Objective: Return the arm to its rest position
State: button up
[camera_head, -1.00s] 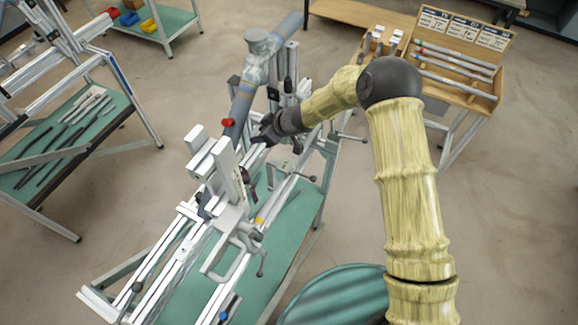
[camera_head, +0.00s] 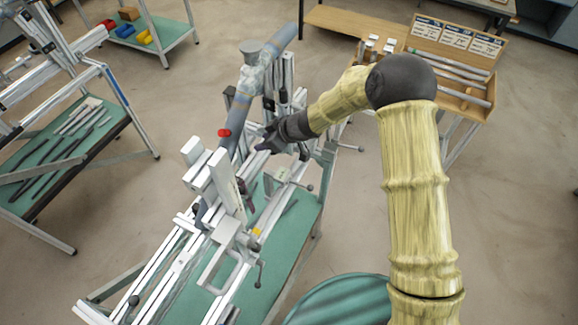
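My arm (camera_head: 412,190) wears a yellow-green sleeve and rises from the bottom right, bending at a dark elbow and reaching left. My gripper (camera_head: 262,145) is at the end of the dark wrist, over the frame jig (camera_head: 225,215), close to the grey tube (camera_head: 243,100) and the jig's upright posts. The fingers are small, dark and partly lost against the jig. I cannot tell whether they are open or shut, or whether they touch anything.
A wooden rack (camera_head: 465,60) with tubes and labels stands at the upper right. A bench with rods (camera_head: 65,150) is at the left, a shelf with coloured bins (camera_head: 165,30) at the back. Open floor (camera_head: 520,200) lies to the right. Clamps and rails crowd the gripper.

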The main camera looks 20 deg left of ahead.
jog(key=w+d+m+t+h+b, duration=0.25)
jog(key=d+m+b, duration=0.2)
jog(key=d, duration=0.85)
jog(key=w+d+m+t+h+b, duration=0.25)
jog(key=d+b, duration=0.25)
jog(key=d, duration=0.7)
jog(key=s+d+m+h+b, duration=0.2)
jog(key=s+d+m, duration=0.1)
jog(key=d, duration=0.4)
jog(key=s+d+m+h+b, duration=0.1)
jog(key=s+d+m+b, duration=0.1)
jog(key=s+d, duration=0.3)
jog(key=s+d+f+m+g+b, duration=0.2)
jog(key=s+d+m+g+b, duration=0.1)
jog(key=s+d, duration=0.5)
jog(key=s+m+b, duration=0.1)
jog(key=s+m, duration=0.1)
jog(key=s, duration=0.1)
jog(key=shift+f+h, duration=0.3)
jog(key=shift+h, duration=0.1)
grip_shut()
